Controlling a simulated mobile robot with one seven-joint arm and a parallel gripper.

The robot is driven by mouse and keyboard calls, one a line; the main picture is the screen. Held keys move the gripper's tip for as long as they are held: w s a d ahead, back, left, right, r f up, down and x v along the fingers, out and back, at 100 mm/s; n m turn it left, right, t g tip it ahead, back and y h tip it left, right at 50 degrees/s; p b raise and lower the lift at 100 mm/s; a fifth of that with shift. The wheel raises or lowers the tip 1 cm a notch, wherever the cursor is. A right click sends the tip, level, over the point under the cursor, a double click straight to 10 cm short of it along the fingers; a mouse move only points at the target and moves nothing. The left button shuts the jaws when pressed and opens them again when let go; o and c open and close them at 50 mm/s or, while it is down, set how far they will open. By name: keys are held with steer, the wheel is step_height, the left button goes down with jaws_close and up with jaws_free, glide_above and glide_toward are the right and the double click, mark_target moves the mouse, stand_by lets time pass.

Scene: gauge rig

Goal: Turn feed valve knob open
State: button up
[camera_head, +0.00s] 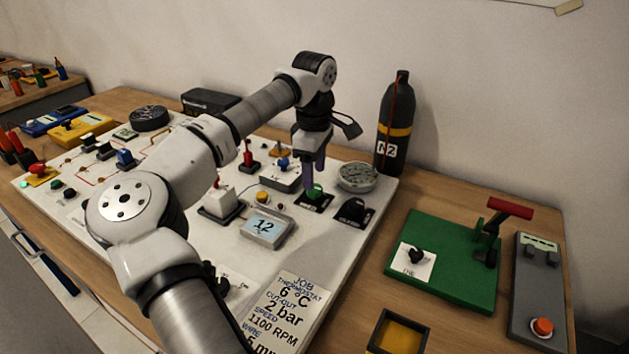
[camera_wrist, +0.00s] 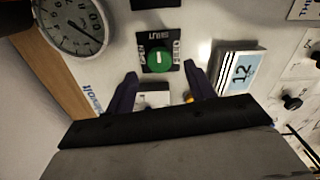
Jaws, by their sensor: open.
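A green round knob (camera_head: 315,192) with a white mark sits on a black plate on the white board. In the wrist view the green knob (camera_wrist: 159,60) is at upper centre, its white mark pointing roughly up and down the picture. The plate (camera_wrist: 160,36) bears white lettering; "SHUT" appears upside down at its top edge, and the side words are hard to read. My gripper (camera_head: 314,178) points down over the knob with dark purple fingers. In the wrist view my gripper (camera_wrist: 161,70) is open, one finger on either side of the knob. I cannot tell whether they touch it.
A round gauge (camera_head: 357,177), a black knob block (camera_head: 353,210) and a display reading 12 (camera_head: 264,228) stand close by. A black bottle (camera_head: 394,125) stands behind. A green board (camera_head: 445,260) with a red-handled lever (camera_head: 508,209) lies to the right.

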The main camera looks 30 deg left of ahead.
mark_target(314, 191)
steer(key=shift+f, duration=2.05)
steer(key=shift+c, duration=0.4)
steer(key=c, duration=0.9)
